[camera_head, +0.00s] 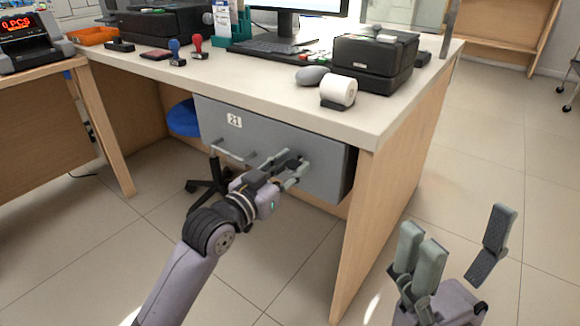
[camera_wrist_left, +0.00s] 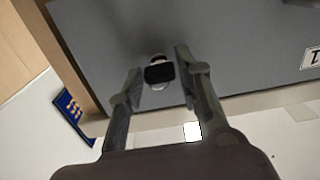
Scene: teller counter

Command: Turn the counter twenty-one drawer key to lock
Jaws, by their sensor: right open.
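The grey drawer (camera_head: 262,138) under the counter bears a white "21" label (camera_head: 234,121) and a bar handle (camera_head: 228,151). It appears shut. The label also shows at the right edge of the left wrist view (camera_wrist_left: 311,58). The key (camera_wrist_left: 160,73), with a black head, sits in a round silver lock on the drawer front. My left gripper (camera_head: 287,165) is at the drawer's right part. In the left wrist view its two fingers (camera_wrist_left: 160,66) stand apart on either side of the key head, with small gaps showing. My right gripper (camera_head: 458,248) is open and empty, away from the drawer.
The counter top (camera_head: 250,95) above carries a black box (camera_head: 372,62), a paper roll (camera_head: 339,91), a mouse (camera_head: 312,76) and stamps. Its wooden side panel (camera_head: 385,190) stands right of the drawer. A blue stool (camera_head: 184,118) is behind. The floor at right is clear.

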